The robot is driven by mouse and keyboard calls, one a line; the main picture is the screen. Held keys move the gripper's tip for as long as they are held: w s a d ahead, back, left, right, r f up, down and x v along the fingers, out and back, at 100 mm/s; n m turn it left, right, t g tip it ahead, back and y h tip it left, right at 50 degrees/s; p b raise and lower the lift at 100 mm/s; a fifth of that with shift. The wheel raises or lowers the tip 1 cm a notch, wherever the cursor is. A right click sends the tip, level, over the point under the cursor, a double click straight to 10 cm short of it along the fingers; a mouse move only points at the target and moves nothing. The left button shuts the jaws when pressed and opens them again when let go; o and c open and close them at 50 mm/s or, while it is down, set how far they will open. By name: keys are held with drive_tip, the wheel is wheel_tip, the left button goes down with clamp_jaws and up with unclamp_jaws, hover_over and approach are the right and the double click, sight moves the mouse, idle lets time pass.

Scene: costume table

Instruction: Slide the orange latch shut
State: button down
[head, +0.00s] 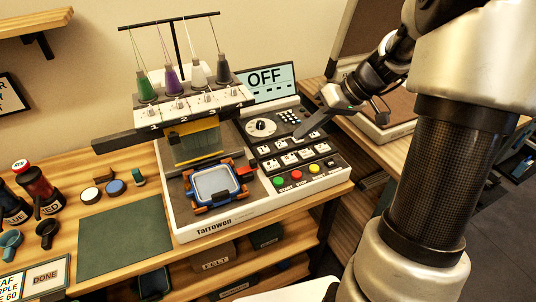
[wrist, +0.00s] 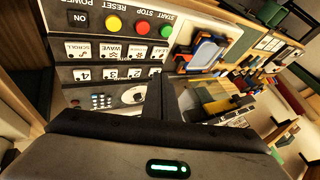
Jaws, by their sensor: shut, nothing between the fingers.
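The embroidery machine (head: 200,222) stands on the wooden table. A blue-edged hoop (head: 216,184) with a pale centre lies on its bed, with orange parts around it. A small orange-red piece (head: 243,171) at the hoop's right edge looks like the latch; its exact position is too small to tell. In the wrist view, the hoop (wrist: 205,52) appears right of the buttons with orange parts (wrist: 183,60) beside it. My gripper (head: 302,133) is shut and empty above the machine's control panel, up and right of the hoop and apart from it. Its dark fingers (wrist: 154,98) also show in the wrist view.
Thread cones (head: 170,82) and the needle head overhang behind the hoop. A green mat (head: 125,237) lies left. An OFF screen (head: 265,80) stands behind.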

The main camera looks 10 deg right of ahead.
sight(255, 161)
drive_tip(key=b+x, duration=0.1)
drive_tip(key=x, duration=0.9)
drive_tip(key=shift+s, duration=0.1)
drive_tip(key=a, duration=0.3)
drive_tip(key=shift+s+a, duration=0.1)
drive_tip(key=shift+s, duration=0.15)
drive_tip(key=shift+s+a, duration=0.1)
drive_tip(key=shift+a, duration=0.3)
drive_tip(key=shift+s+a+f+b, duration=0.1)
drive_tip(key=shift+a+b, duration=0.45)
drive_tip(key=shift+b, duration=0.05)
drive_tip(key=shift+s+a+f+b, duration=0.1)
drive_tip(key=shift+a+b, duration=0.4)
drive_tip(key=shift+b, duration=0.1)
drive_tip(key=shift+r, duration=0.15)
